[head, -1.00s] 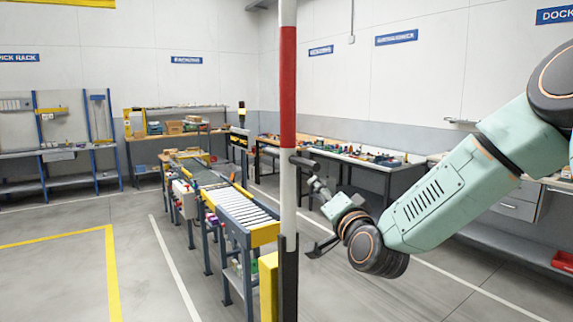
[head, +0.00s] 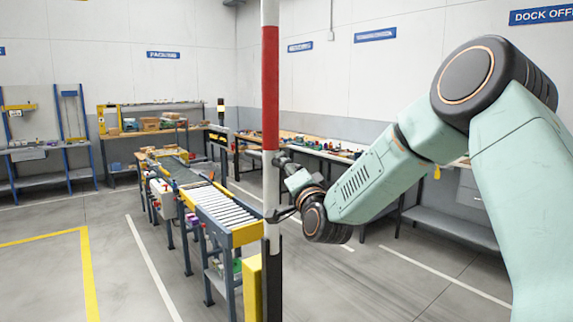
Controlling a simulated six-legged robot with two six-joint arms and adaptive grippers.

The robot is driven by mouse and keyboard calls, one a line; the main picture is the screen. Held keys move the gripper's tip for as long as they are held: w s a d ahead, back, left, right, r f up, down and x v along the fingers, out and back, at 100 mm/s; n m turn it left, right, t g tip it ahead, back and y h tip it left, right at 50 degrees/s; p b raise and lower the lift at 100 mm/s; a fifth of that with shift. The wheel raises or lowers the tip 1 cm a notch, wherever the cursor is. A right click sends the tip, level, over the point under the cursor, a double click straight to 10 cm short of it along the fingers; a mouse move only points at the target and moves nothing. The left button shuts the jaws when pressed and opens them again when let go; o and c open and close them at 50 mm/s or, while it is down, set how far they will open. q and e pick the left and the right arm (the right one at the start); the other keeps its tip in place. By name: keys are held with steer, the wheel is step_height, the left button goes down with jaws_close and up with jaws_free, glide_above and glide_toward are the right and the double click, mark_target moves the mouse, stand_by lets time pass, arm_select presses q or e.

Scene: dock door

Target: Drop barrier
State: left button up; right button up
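The barrier pole (head: 270,85), banded red and white, stands upright in the middle of the head view. Its lower end meets a dark bracket beside a yellow post (head: 252,290). My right gripper (head: 274,188) is at the right side of the white section below the red band. Its two dark fingers are spread wide, one higher and one lower, with their tips at the pole. Whether they touch it is hard to tell. My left gripper is not in view.
A roller conveyor (head: 222,207) stands left of the pole. Workbenches (head: 150,131) line the back wall, and a long bench (head: 325,152) runs along the right wall. The floor (head: 50,280) at the front left is clear, with a yellow marking.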

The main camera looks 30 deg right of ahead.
steer(key=shift+w+d, duration=0.15)
steer(key=shift+w, duration=0.2)
steer(key=shift+d, duration=0.2)
steer(key=shift+s+r, duration=0.25)
steer(key=shift+s, duration=0.15)
steer(key=shift+s+a, duration=0.1)
steer(key=shift+a, duration=0.15)
steer(key=shift+c, duration=0.8)
steer(key=shift+w+f, duration=0.15)
steer(key=shift+w, duration=0.35)
steer(key=shift+c, duration=1.4)
steer(key=shift+w, duration=0.1)
steer(key=shift+c, duration=0.8)
steer(key=shift+s, duration=0.2)
jaws_close()
